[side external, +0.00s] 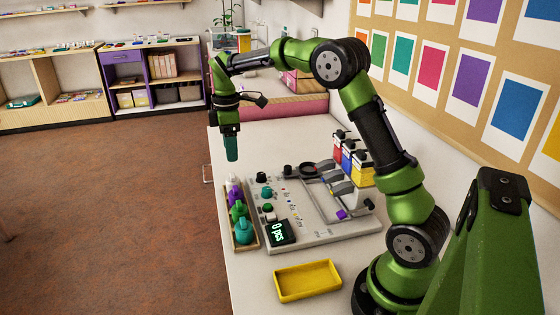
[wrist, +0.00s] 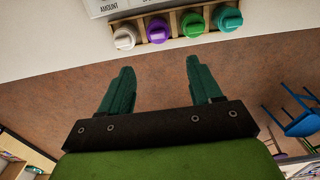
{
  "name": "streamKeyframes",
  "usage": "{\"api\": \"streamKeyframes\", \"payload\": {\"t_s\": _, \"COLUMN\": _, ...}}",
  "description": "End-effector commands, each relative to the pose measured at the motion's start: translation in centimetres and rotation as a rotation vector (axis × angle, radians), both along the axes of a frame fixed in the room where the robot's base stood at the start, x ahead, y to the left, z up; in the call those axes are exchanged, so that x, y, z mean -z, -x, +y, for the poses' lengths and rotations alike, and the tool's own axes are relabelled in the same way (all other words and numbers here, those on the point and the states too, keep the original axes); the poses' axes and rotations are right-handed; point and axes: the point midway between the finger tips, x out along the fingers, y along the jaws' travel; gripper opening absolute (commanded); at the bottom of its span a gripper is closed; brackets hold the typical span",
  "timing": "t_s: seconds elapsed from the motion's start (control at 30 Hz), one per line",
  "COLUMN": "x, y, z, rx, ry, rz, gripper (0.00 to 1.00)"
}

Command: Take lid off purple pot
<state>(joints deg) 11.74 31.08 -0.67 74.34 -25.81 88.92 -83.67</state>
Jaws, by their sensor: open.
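The purple pot (side external: 235,194) stands in a narrow wooden tray at the left edge of the white table. It also shows at the top of the wrist view (wrist: 158,31), between a white pot (wrist: 125,37) and a green pot (wrist: 192,24). A purple top covers it; I cannot clearly tell lid from pot. My gripper (side external: 232,157) points down above and beyond the tray in the side view. In the wrist view its two teal fingers (wrist: 160,66) are apart with nothing between them, and the purple pot lies ahead of the gap.
A teal pot (side external: 244,231) fills the tray's near end. A grey board (side external: 325,235) with knobs and a "0 pcs" display stands right of the tray. A yellow tray (side external: 308,281) lies in front. Red, blue and yellow containers (side external: 362,172) stand behind the board.

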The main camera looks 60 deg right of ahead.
Motion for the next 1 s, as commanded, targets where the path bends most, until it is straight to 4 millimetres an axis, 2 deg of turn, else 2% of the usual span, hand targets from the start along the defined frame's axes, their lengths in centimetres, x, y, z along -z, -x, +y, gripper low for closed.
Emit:
{"api": "streamKeyframes", "payload": {"t_s": 0.1, "x": 2.9, "y": 0.1, "z": 0.0, "rx": 0.0, "ry": -0.001, "rz": 0.004, "gripper": 0.64}}
{"api": "streamKeyframes", "payload": {"t_s": 0.3, "x": 6.5, "y": 0.0, "z": 0.0, "rx": 0.002, "ry": -0.001, "rz": 0.002, "gripper": 0.64}}
{"api": "streamKeyframes", "payload": {"t_s": 0.57, "x": 8.4, "y": -0.1, "z": 0.0, "rx": 0.002, "ry": 0.0, "rz": 0.001, "gripper": 0.64}}
{"api": "streamKeyframes", "payload": {"t_s": 0.83, "x": 12.2, "y": -0.4, "z": -0.1, "rx": 0.002, "ry": -0.001, "rz": 0.001, "gripper": 0.64}}
{"api": "streamKeyframes", "payload": {"t_s": 1.0, "x": 12.9, "y": -0.4, "z": -0.1, "rx": 0.003, "ry": 0.0, "rz": -0.001, "gripper": 0.64}}
